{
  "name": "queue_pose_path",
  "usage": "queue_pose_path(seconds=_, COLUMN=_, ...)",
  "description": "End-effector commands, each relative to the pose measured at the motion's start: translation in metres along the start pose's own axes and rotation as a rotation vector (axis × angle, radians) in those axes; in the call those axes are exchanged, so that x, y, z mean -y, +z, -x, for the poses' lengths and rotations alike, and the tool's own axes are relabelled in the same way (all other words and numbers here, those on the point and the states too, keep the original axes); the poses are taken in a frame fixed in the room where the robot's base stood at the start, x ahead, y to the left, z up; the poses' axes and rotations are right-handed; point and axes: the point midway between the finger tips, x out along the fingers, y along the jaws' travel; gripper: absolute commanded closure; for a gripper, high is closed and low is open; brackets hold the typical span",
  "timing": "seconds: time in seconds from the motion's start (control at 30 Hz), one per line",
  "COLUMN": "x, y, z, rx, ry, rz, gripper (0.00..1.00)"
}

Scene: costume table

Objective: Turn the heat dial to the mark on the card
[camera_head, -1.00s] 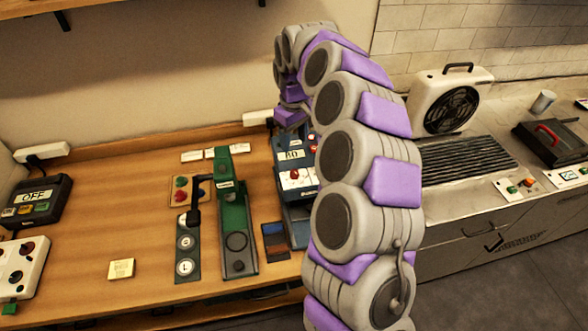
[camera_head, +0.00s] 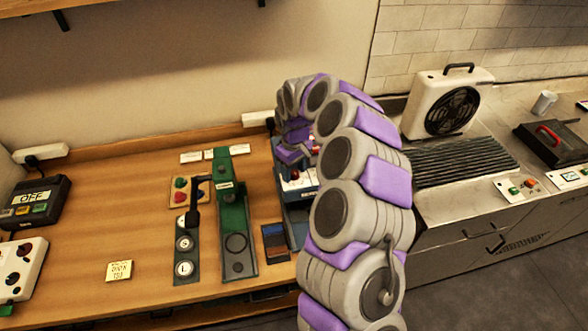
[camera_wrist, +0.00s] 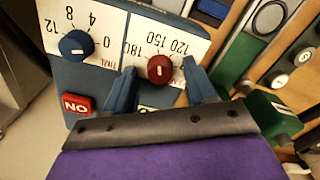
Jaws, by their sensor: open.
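The red heat dial (camera_wrist: 161,69) with a pale pointer line sits on the blue machine's white scale plate (camera_wrist: 145,35), where 180, 150 and 120 can be read. My gripper (camera_wrist: 163,88) is open, with one blue finger on each side of the dial; I cannot tell whether they touch it. In the head view my gripper (camera_head: 294,153) is over the blue machine (camera_head: 297,214), mostly covered by my arm. A yellow card (camera_head: 119,271) with small handwriting lies on the table at the front left; its mark is too small to read.
A blue timer dial (camera_wrist: 76,45) and a red lit switch (camera_wrist: 77,103) are close to the heat dial. A green press (camera_head: 236,230) with a black lever stands left of the machine. A white fan (camera_head: 448,102) stands right of my arm.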

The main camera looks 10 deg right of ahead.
Motion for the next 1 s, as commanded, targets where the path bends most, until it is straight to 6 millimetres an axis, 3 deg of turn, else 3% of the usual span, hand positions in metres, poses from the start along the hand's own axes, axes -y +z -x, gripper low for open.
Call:
queue_pose_path(seconds=0.1, x=0.0000, y=-0.0001, z=0.0002, rx=0.000, ry=0.000, rz=0.000, gripper=0.45)
queue_pose_path(seconds=0.67, x=0.0000, y=0.0000, z=0.0003, rx=0.000, ry=0.000, rz=0.000, gripper=0.99)
queue_pose_path(seconds=1.0, x=0.0005, y=0.0015, z=0.0009, rx=0.005, ry=-0.002, rz=0.057, gripper=1.00)
